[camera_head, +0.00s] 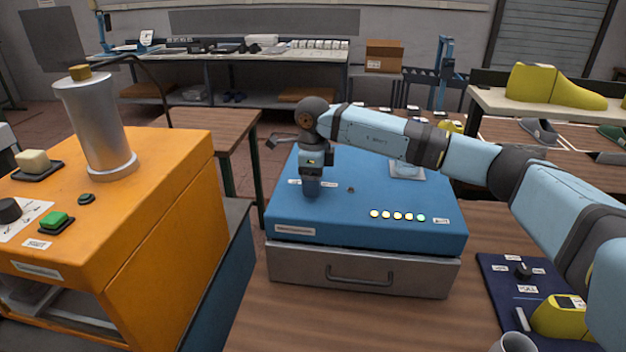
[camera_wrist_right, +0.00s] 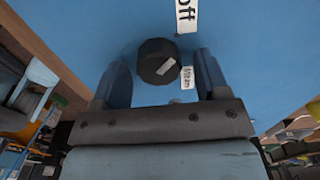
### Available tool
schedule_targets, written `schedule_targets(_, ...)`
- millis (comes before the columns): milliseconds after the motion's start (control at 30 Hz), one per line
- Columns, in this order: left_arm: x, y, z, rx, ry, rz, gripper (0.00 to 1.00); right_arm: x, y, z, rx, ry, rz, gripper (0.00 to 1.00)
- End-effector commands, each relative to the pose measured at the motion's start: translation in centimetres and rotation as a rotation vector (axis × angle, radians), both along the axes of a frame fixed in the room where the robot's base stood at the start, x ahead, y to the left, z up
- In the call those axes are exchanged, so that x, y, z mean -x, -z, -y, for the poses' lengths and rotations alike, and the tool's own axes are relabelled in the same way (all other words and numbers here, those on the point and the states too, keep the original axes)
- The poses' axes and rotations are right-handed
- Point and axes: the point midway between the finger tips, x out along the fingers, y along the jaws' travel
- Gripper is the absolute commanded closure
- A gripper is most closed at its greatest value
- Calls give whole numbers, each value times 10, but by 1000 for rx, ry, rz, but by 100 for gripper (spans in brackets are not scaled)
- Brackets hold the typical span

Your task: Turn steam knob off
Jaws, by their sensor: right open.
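The steam knob (camera_wrist_right: 158,58) is a dark round knob on the blue panel in the right wrist view. A pale mark on its face lies toward the "steam" label (camera_wrist_right: 187,77), and an "off" label (camera_wrist_right: 186,14) is above right of it. My right gripper (camera_wrist_right: 162,72) is open, with one finger on each side of the knob; I cannot tell whether they touch it. In the head view my right gripper (camera_head: 312,188) points down at the top of the blue machine (camera_head: 400,208) and hides the knob. My left gripper is not in view.
An orange machine (camera_head: 170,190) with a metal cylinder (camera_head: 97,125) stands at the left. The blue machine has a row of lit lamps (camera_head: 397,216) and a grey drawer (camera_head: 365,275). A dark blue panel (camera_head: 497,280) and a yellow device (camera_head: 560,318) lie at right.

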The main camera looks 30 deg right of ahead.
Motion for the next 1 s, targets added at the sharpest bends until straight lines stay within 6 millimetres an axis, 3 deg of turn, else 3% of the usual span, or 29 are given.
schedule_targets(167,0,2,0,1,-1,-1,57,-1,-21,0,-1,0,4,32)
schedule_targets(600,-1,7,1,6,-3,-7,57,0,-115,0,-1,0,3,32)
schedule_targets(800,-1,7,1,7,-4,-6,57,0,-135,0,0,0,3,32)
schedule_targets(1000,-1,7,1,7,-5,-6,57,0,-138,0,0,0,1,32)
